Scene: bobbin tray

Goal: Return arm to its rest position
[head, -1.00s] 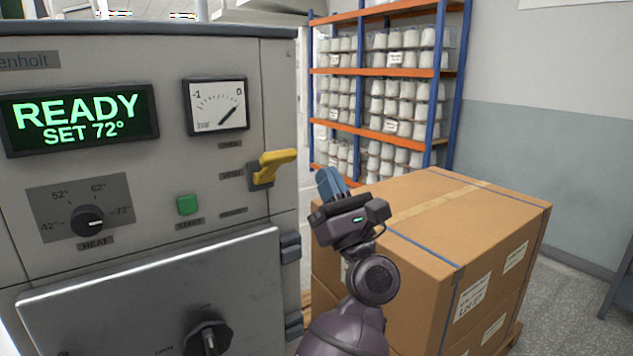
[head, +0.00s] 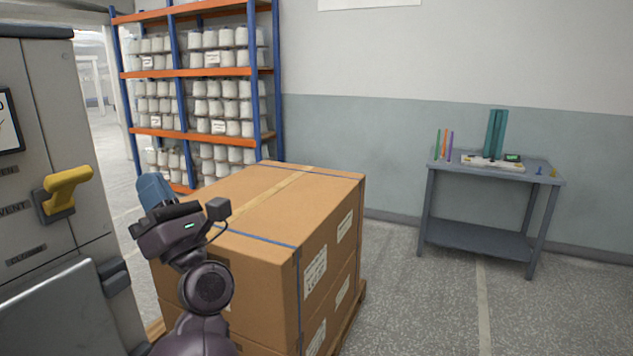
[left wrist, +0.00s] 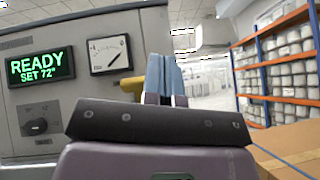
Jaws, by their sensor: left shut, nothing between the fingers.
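My left gripper (head: 152,190) is raised in front of the cardboard boxes, to the right of the grey machine (head: 50,250). Its blue fingers (left wrist: 165,75) are together and hold nothing. The machine's yellow handle (head: 67,189) stands to the left of the gripper, apart from it in the head view. In the left wrist view the handle (left wrist: 133,87) is partly hidden behind the fingers. The machine's display (left wrist: 39,66) reads READY, SET 72°. My right gripper is in neither view.
Strapped cardboard boxes (head: 270,225) stand on a pallet close behind my left arm. A blue and orange rack (head: 196,72) with white bobbins is behind them. A grey side table (head: 480,240) with small items stands by the wall. The floor (head: 400,310) before it is clear.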

